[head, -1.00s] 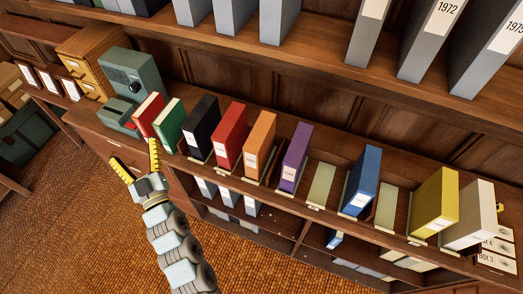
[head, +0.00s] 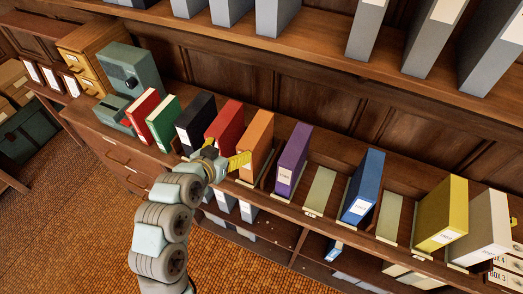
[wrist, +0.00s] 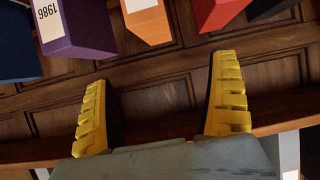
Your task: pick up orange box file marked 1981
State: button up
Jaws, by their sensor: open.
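The orange box file (head: 258,135) stands upright on the shelf ledge between the red and purple files; part of its front is hidden by my gripper in the head view. In the wrist view the orange file (wrist: 150,26) is at the top, its white label cut off by the frame edge and its year unreadable. My gripper (head: 229,151) is open and empty, with yellow ridged fingers, in front of the red and orange files. In the wrist view my gripper (wrist: 163,70) has dark wood panelling between its fingers, and the orange file lies beyond the fingertips, apart from them.
The purple file (head: 293,158), labelled 1986 in the wrist view, and the red file (head: 226,125) stand close on either side. Black, green, blue and yellow files share the ledge. Bare slots (head: 320,190) flank the blue file.

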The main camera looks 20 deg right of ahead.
jog(key=p, duration=0.2)
send_near(255, 132)
jog(key=shift+a+x, duration=0.25)
jog(key=shift+x, duration=2.9)
jog(key=shift+p+x, duration=0.5)
jog(key=shift+x, duration=2.25)
jog(key=shift+s, duration=0.1)
jog(key=c, duration=1.4)
jog(key=shift+o, duration=0.2)
